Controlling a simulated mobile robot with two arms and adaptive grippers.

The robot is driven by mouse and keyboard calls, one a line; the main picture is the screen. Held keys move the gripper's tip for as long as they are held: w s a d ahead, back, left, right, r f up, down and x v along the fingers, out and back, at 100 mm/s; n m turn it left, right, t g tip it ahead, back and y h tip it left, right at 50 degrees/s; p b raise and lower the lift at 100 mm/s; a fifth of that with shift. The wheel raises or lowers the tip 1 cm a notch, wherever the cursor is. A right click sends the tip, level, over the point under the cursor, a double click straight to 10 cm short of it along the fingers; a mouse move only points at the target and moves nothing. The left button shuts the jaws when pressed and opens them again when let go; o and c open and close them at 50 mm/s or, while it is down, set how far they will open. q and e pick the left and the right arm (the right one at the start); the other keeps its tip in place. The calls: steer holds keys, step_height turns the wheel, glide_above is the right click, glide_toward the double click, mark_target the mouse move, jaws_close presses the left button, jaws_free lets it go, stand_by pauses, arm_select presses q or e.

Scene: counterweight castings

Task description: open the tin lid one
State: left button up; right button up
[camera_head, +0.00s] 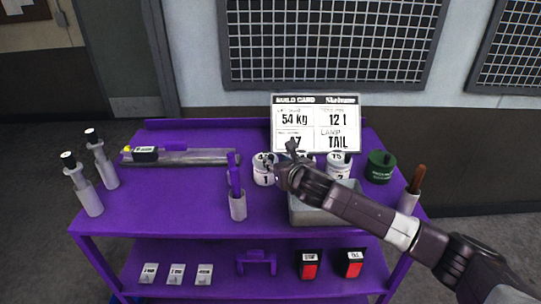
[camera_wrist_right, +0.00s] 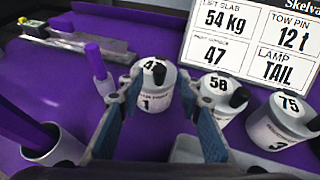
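The white tin marked 1 (camera_wrist_right: 152,104) has a lid with a black knob (camera_wrist_right: 158,74) and a partly hidden number beginning with 4. It also stands on the purple bench in the head view (camera_head: 263,175). My right gripper (camera_wrist_right: 163,92) is open, with its two fingers apart and tin 1 showing between them; I cannot tell whether they touch it. In the head view the right gripper (camera_head: 291,155) is just right of tin 1. Tin 2 (camera_wrist_right: 218,88), with 58 on its lid, and tin 3 (camera_wrist_right: 278,125), with 75, stand to the right. My left gripper is not in view.
A build card (camera_head: 315,123) stands behind the tins. A grey bin (camera_head: 312,216) is under my right arm.

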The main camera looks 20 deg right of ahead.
mark_target(272, 158)
steer(key=x, duration=0.4)
steer(key=shift+a+f, duration=0.1)
steer(key=shift+f, duration=0.05)
steer(key=shift+w+f, duration=0.1)
steer(key=shift+w, duration=0.25)
steer(key=shift+w+f, duration=0.1)
steer(key=shift+w, duration=0.3)
steer(key=shift+c, duration=0.5)
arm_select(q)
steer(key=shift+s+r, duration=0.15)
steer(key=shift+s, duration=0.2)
arm_select(e)
jaws_close()
